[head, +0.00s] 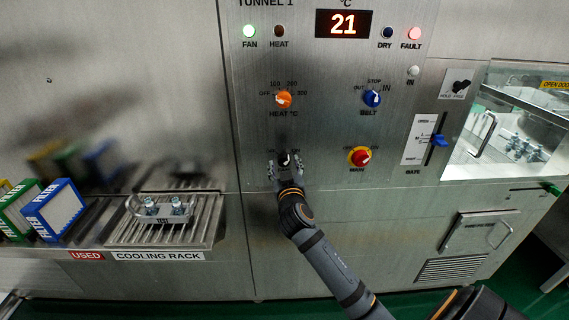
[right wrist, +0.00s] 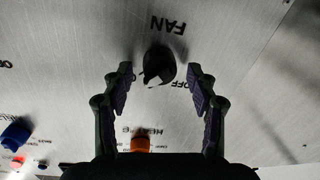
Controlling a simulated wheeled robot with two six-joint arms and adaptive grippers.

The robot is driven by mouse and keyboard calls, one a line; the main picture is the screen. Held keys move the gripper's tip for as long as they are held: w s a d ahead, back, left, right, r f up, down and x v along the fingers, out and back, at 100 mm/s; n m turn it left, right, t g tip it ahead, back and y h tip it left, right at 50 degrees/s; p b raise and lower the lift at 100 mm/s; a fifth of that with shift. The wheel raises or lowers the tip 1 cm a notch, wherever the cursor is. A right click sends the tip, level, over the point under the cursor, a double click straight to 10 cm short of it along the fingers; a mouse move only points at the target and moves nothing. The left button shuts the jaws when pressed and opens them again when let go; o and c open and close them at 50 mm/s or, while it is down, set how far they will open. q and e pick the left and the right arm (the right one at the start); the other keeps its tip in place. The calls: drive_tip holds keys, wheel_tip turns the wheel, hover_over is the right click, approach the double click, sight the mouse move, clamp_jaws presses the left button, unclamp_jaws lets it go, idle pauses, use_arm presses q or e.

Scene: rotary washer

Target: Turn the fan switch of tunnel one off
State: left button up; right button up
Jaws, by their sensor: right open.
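The panel marked TUNNEL 1 has a black fan knob, which shows in the right wrist view (right wrist: 159,65) beside the words FAN and OFF. In the head view the fan knob (head: 285,159) is partly hidden by my right gripper. My right gripper (head: 285,168) is at the panel with its fingers spread. In the right wrist view, the two fingers of my right gripper (right wrist: 160,88) stand apart on either side of the knob, with gaps to it. The green FAN lamp (head: 249,32) is lit. My left gripper is not in view.
Nearby are the orange heat knob (head: 284,99), blue belt knob (head: 372,98), red main switch (head: 360,157) on yellow, and blue lever (head: 439,140). The display (head: 344,24) reads 21. A cooling rack (head: 203,232) and filter boxes (head: 55,208) stand at left.

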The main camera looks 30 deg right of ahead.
drive_tip(key=shift+d, duration=0.1)
drive_tip(key=c, duration=1.1)
drive_tip(key=shift+c, duration=0.2)
